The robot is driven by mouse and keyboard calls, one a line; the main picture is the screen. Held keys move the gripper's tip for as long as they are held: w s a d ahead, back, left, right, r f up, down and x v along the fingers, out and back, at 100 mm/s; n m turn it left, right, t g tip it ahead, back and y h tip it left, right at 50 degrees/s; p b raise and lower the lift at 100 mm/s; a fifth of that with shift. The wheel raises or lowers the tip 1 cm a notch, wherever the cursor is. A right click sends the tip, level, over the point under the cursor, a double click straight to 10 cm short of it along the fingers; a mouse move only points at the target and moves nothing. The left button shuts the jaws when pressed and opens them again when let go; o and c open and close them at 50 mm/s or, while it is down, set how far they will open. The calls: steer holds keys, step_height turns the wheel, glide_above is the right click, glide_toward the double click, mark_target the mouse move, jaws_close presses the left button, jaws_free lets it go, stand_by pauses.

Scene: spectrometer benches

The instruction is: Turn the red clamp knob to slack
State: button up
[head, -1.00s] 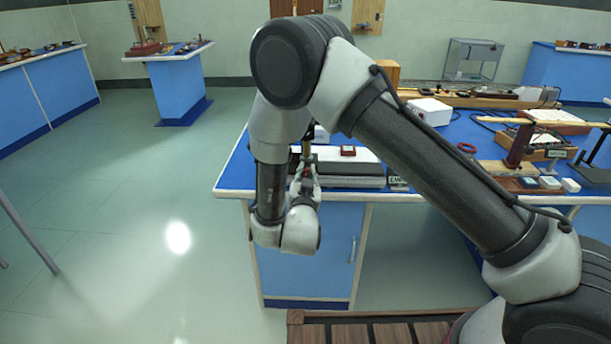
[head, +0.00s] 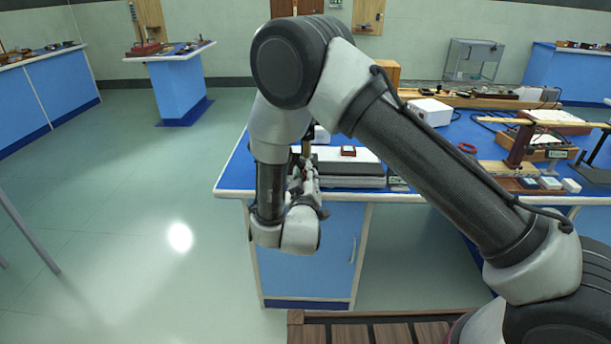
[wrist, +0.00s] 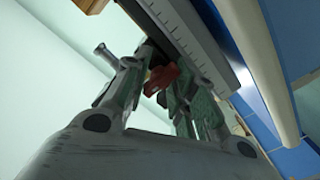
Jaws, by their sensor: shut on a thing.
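The red clamp knob (wrist: 161,79) shows in the wrist view between the two fingers of my gripper (wrist: 160,65), beside a long grey scaled bar (wrist: 190,38). My gripper is shut on the knob, and the fingers cover part of it. In the head view my gripper (head: 305,178) is at the front left edge of the near blue bench (head: 232,178), beside a grey block with a white top (head: 350,170). I cannot make out the knob there, as my wrist and fingers hide it.
A small red-brown piece (head: 348,151) sits on the white top. A white box (head: 430,111), a red ring (head: 467,147) and wooden apparatus (head: 545,150) stand further right on the bench.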

steer(key=shift+o, duration=0.2)
steer(key=shift+n, duration=0.3)
steer(key=o, duration=0.8)
steer(key=shift+o, duration=0.2)
steer(key=shift+s, duration=0.1)
steer(key=s, duration=1.1)
steer(key=shift+s+a, duration=0.2)
steer(key=shift+s, duration=0.2)
